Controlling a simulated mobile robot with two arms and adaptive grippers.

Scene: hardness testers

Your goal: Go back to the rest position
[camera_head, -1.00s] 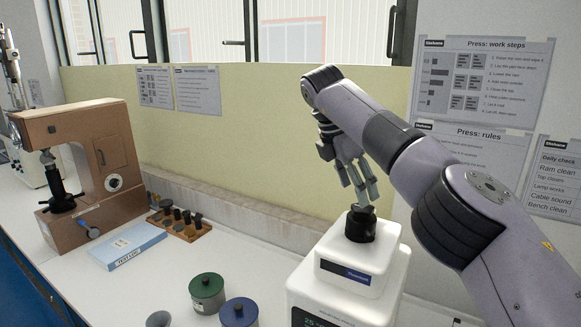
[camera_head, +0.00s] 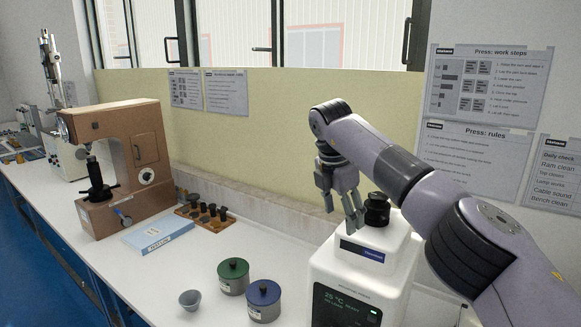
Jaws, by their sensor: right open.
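My right gripper (camera_head: 345,203) is open and empty. It hangs with its fingers pointing down, just left of the black round cap (camera_head: 376,209) on top of the white press (camera_head: 362,262). In the picture the fingers overlap the upper back of the press; whether they touch it I cannot tell. The press has a dark display reading about 25 °C. My left gripper is out of view.
A brown hardness tester (camera_head: 120,165) stands at left, with a blue test log (camera_head: 157,233) and a wooden block of dark pieces (camera_head: 205,215) beside it. A green-lidded jar (camera_head: 233,275), a blue-lidded jar (camera_head: 264,300) and a grey cup (camera_head: 190,299) stand in front. The bench (camera_head: 120,278) is clear at front left.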

